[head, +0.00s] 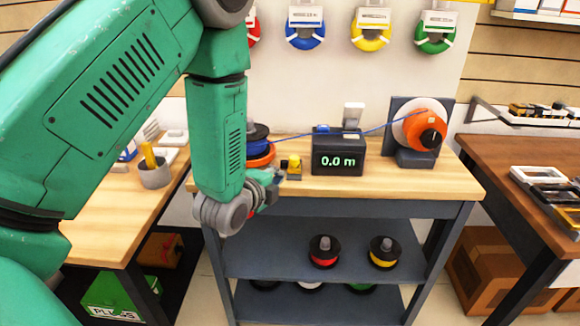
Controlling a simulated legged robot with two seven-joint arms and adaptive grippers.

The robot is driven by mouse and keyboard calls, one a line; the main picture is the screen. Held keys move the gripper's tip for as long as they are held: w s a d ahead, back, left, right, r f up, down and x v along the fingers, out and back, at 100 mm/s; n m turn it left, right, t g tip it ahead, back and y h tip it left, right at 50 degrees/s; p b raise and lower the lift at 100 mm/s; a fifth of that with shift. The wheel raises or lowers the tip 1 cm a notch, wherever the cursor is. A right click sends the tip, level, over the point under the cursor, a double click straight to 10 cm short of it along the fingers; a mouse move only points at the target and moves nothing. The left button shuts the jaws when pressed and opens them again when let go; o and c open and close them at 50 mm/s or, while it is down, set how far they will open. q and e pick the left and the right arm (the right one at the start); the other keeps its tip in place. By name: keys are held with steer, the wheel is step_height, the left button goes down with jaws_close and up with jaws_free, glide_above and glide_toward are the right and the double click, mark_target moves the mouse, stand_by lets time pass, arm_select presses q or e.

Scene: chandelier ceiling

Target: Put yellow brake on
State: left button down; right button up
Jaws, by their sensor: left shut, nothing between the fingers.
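A small yellow brake part (295,163) sits on a dark base on the wooden bench top (400,183), left of the black length counter (338,160), whose display reads 0.0 m. My left gripper (273,180) is shut and empty at the bench's front edge, just left of and nearer than the yellow part. It appears apart from that part, though the gap is hard to judge. My left forearm covers part of the spool of blue cable (259,146) with an orange flange. My right gripper is not in view.
A blue cable (375,130) runs from the left spool through the counter to an orange reel (425,131) on a stand. Spools with red (324,252) and yellow (384,253) bands stand on the shelf below. A cup (154,172) stands on the left table.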

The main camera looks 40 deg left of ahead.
mark_target(289, 165)
arm_select(q)
steer(key=x, duration=0.4)
steer(key=r+x, duration=0.1)
steer(key=x, duration=0.1)
steer(key=shift+w+a+f, duration=0.1)
steer(key=shift+w+a, duration=0.25)
steer(key=shift+w, duration=0.1)
steer(key=shift+w+d, duration=0.1)
steer(key=shift+w+a, duration=0.55)
steer(key=shift+w, duration=0.3)
steer(key=shift+w+a, duration=0.5)
steer(key=shift+w, duration=0.35)
